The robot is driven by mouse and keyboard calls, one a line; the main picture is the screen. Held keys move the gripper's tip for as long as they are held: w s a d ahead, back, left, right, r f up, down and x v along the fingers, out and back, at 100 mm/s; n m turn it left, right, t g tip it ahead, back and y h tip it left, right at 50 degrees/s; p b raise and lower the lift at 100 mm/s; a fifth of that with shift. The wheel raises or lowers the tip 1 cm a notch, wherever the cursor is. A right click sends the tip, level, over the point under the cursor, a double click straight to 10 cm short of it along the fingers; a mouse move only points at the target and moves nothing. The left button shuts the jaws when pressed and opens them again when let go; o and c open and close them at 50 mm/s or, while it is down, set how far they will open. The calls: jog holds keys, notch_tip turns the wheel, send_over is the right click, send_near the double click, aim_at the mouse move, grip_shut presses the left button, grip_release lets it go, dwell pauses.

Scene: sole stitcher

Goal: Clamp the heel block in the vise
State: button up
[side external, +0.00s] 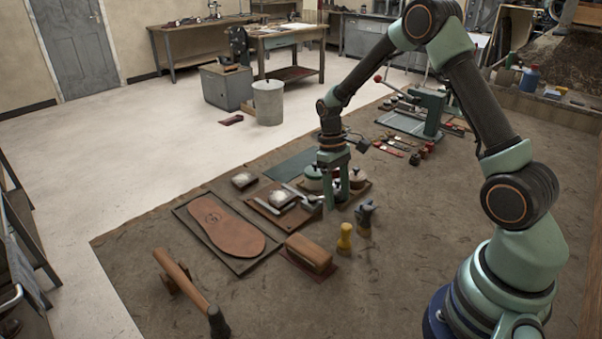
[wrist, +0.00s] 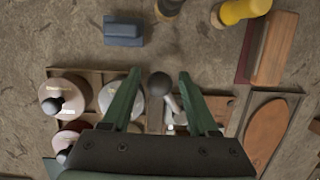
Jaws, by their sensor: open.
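My gripper (side external: 337,203) points down beside the tray of lidded jars. In the wrist view, its two green fingers (wrist: 158,86) are apart. A dark ball knob on a pale metal rod (wrist: 160,84) shows between them; I cannot tell how far below it lies. I see no certain heel block. A brown wooden block (side external: 310,253) lies on a dark red piece in front of the sole; it also shows at the upper right of the wrist view (wrist: 275,48). A green bench device (side external: 428,112) with a red-knobbed lever stands behind on the right; I cannot tell whether it is the vise.
Jars in a tray (wrist: 78,78) stand close on one side. A yellow-handled tool (side external: 345,238), a sole on a board (side external: 225,228) and a hammer (side external: 190,290) lie toward the front. A blue-grey block (wrist: 123,31) lies apart. The mat's near right is bare.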

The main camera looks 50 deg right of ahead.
jog(key=shift+c, duration=1.4)
jog(key=shift+a, duration=0.1)
